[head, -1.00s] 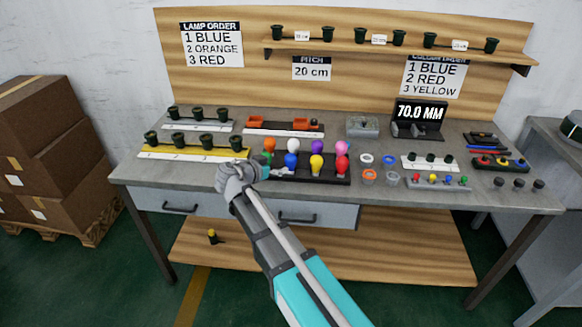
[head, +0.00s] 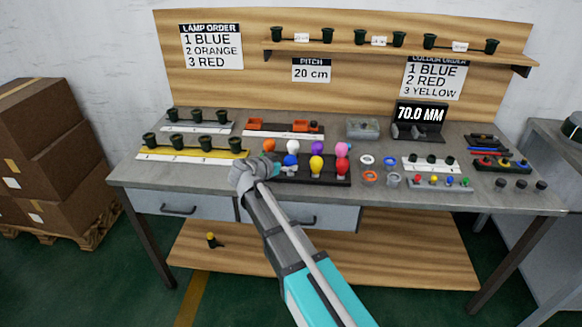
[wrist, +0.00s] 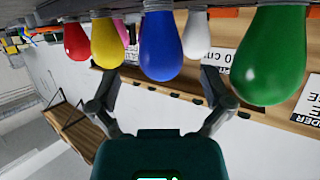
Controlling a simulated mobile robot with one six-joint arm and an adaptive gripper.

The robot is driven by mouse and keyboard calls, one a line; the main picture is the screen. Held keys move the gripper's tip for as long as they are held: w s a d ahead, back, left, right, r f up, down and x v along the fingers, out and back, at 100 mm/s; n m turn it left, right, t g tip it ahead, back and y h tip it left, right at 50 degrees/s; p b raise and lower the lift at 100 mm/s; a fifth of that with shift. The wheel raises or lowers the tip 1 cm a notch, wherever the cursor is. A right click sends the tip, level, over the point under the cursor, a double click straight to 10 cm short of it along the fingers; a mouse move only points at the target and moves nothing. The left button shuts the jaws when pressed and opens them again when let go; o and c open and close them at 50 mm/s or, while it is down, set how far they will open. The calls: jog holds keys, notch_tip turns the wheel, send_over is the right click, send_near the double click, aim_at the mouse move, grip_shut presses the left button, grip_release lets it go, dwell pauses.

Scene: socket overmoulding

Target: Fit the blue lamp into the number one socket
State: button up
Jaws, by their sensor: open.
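The blue lamp (head: 291,160) stands in the front row of a black tray (head: 335,183) on the bench. In the wrist view, which is upside down, the blue lamp (wrist: 165,45) is centred between the spread fingers of my gripper (wrist: 162,80). My gripper (head: 276,168) is open and empty, close to the lamp's left side in the head view. I cannot tell whether a finger touches it. A yellow-based rail (head: 220,156) with several dark green sockets (head: 206,142) stands to the left.
Yellow (head: 316,166) and red (head: 341,166) lamps stand to the right of the blue one. Orange (head: 268,146), purple (head: 318,147) and pink (head: 342,149) lamps stand behind. A green lamp (wrist: 270,55) is near my gripper in the wrist view. Another socket rail (head: 197,126) stands behind the yellow-based rail.

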aim_at(287, 161)
jog(key=shift+b+x, duration=0.35)
jog(key=shift+x, duration=1.25)
jog(key=shift+a, duration=0.1)
jog(key=c, duration=1.1)
jog(key=shift+r, duration=0.2)
notch_tip(287, 161, up, 3)
jog(key=p, duration=0.3)
jog(key=s+r+p, duration=0.9)
jog(key=s+p, duration=0.1)
jog(key=s, duration=0.4)
jog(key=shift+r, duration=0.35)
